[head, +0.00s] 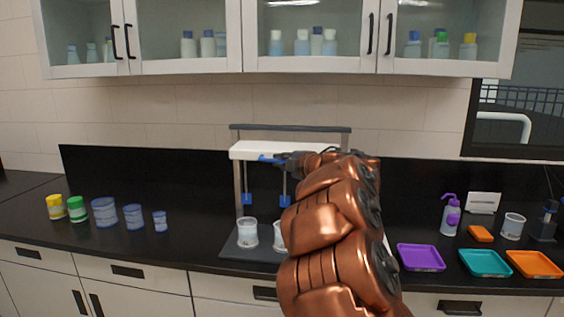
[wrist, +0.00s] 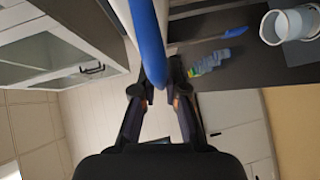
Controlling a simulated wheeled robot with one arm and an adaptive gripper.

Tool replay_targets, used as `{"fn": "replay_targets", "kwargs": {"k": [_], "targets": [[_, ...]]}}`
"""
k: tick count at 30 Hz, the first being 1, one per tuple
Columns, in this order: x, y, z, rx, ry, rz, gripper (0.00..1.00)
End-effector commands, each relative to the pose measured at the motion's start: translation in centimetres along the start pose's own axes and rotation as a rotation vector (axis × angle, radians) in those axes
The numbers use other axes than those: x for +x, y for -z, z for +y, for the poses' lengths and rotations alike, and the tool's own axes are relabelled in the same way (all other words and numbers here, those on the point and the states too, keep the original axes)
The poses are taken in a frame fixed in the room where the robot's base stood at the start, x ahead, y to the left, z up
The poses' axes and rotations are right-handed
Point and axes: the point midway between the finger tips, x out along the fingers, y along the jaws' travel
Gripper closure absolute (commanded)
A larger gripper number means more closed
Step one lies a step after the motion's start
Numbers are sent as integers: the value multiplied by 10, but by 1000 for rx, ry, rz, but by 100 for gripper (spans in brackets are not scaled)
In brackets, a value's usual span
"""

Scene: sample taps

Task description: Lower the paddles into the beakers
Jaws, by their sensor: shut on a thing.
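The stirrer's white head (head: 240,150) spans the stand beneath a dark top bar. Two blue paddles (head: 246,199) (head: 285,201) hang below it on thin shafts, above the beakers. One clear beaker (head: 247,234) stands on the dark base, with a second (head: 279,238) partly behind my arm. Anything farther right on the stand is hidden by my arm. My gripper (head: 287,162) is at the front of the head, shut on the blue handle (head: 266,158). In the wrist view the blue handle (wrist: 149,45) runs between my fingers. A beaker (wrist: 289,24) and a blue paddle (wrist: 236,32) show at upper right.
Yellow and green-lidded jars (head: 55,207) (head: 77,209) and several blue-outlined containers (head: 104,212) stand at left. Purple (head: 420,257), teal (head: 485,262) and orange (head: 534,264) trays and a wash bottle (head: 450,216) are at right. Wall cabinets (head: 185,65) hang above.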

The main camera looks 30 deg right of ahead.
Motion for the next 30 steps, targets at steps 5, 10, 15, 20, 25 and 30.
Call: {"fn": "replay_targets", "kwargs": {"k": [5,10,15,20,25,30], "targets": [[0,0,0,0,0,0,100],[0,0,-3,1,0,0,100],[5,-4,-32,3,3,1,100],[10,-9,-65,2,2,1,100],[15,-14,-99,2,3,2,100],[18,-18,-124,3,3,0,100]]}}
